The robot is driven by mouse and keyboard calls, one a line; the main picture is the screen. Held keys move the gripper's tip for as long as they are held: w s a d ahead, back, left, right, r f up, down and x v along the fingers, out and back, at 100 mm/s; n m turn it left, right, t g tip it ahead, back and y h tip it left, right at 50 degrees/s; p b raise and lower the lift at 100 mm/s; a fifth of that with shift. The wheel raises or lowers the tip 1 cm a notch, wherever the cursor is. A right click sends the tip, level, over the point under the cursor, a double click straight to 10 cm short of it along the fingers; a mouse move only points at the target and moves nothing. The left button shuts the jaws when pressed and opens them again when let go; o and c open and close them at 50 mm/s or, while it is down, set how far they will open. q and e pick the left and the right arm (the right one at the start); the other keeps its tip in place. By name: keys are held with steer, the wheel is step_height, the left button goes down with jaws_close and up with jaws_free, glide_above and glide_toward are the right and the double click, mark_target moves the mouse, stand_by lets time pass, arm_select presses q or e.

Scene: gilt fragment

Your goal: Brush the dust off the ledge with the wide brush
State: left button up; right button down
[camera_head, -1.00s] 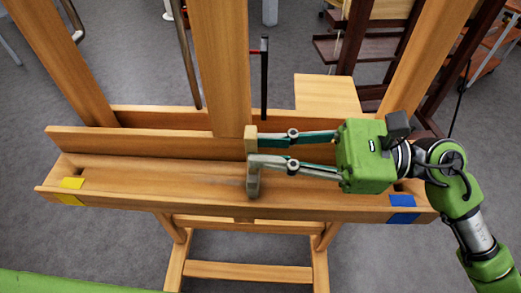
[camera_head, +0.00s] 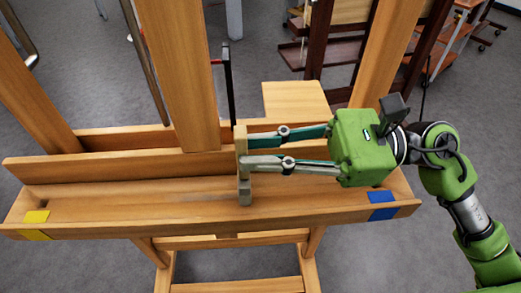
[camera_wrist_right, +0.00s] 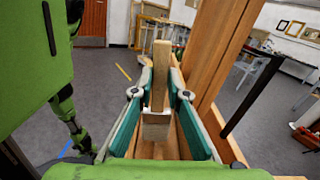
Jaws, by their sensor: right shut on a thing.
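The ledge (camera_head: 110,212) is the long wooden tray across the front of the easel. It has yellow tape (camera_head: 36,217) at its left end and blue tape (camera_head: 382,205) at its right. My right gripper (camera_head: 242,150) is shut on the brush (camera_head: 244,187), a pale wooden handle with a greyish lower end. The brush stands roughly upright, its lower end at the ledge right of the middle. In the right wrist view the brush (camera_wrist_right: 156,122) sits between the green fingers. I cannot clearly make out dust or whether the bristles touch. My left gripper is not in view.
The easel's thick middle post (camera_head: 180,80) rises behind the ledge, left of the brush. A raised wooden rail (camera_head: 100,168) runs along the ledge's back. A dark rod (camera_head: 227,85) stands behind it. Grey floor lies around, with a dark wooden rack (camera_head: 322,50) beyond.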

step_height(320, 180, up, 7)
steer(key=p, duration=0.4)
steer(key=shift+r, duration=0.15)
stand_by(0.8)
